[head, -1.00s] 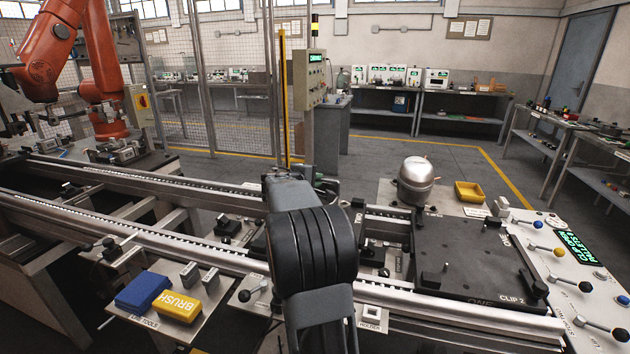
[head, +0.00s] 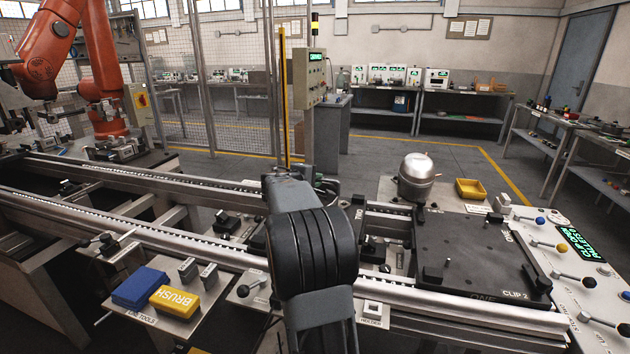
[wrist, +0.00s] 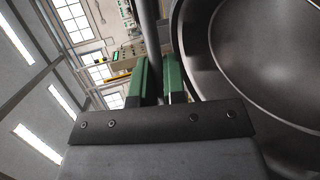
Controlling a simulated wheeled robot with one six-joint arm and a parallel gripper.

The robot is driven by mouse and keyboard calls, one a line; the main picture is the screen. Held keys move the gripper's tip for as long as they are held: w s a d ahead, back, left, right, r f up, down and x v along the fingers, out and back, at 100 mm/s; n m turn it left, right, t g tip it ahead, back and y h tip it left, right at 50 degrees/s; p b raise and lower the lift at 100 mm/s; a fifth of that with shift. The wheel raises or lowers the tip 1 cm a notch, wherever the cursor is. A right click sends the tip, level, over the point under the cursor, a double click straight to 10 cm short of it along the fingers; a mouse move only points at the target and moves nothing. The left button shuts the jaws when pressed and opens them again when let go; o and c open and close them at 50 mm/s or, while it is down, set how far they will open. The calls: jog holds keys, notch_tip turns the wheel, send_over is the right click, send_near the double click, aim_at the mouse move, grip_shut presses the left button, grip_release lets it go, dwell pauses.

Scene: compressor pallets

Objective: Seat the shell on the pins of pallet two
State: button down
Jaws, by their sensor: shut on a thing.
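My gripper shows in the wrist view (wrist: 158,82), with two green fingers shut on a narrow dark part between them. A large dark-grey metal bowl shape, the shell (wrist: 265,55), fills the right side of that view, its rim against the right finger. I cannot tell which part of it is held. In the head view my arm hides the gripper and its load.
A dark plate marked ONE and CLIP 2 (head: 480,255) lies at right, with a silver rounded vessel (head: 417,178) behind it. A lever panel (head: 590,285) stands far right. A blue block (head: 140,287) and yellow BRUSH block (head: 175,302) lie at left. Rails (head: 130,225) cross the front.

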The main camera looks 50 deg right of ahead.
jog(key=shift+f+b, duration=0.2)
jog(key=shift+b, duration=0.3)
jog(key=c, duration=1.1)
grip_release()
jog(key=shift+f, duration=0.4)
jog(key=v, duration=1.4)
jog(key=shift+r, duration=0.25)
jog(key=shift+w+f, duration=0.1)
jog(key=s+a+f+m+g+y+p, duration=0.1)
jog(key=s+a+f+m+y+p, duration=0.15)
jog(key=s+a+f+y, duration=0.4)
jog(key=s+a+r+y+p, duration=0.2)
jog(key=s+a+p, duration=0.1)
jog(key=a, duration=0.4)
jog(key=s+a+r+t+y+p, duration=0.1)
jog(key=s+a+r+y+p, duration=0.1)
jog(key=a+p, duration=0.4)
jog(key=s+a+r+t+y+p, duration=0.1)
jog(key=s+a+y+p, duration=0.3)
jog(key=a, duration=0.4)
jog(key=shift+r, duration=0.5)
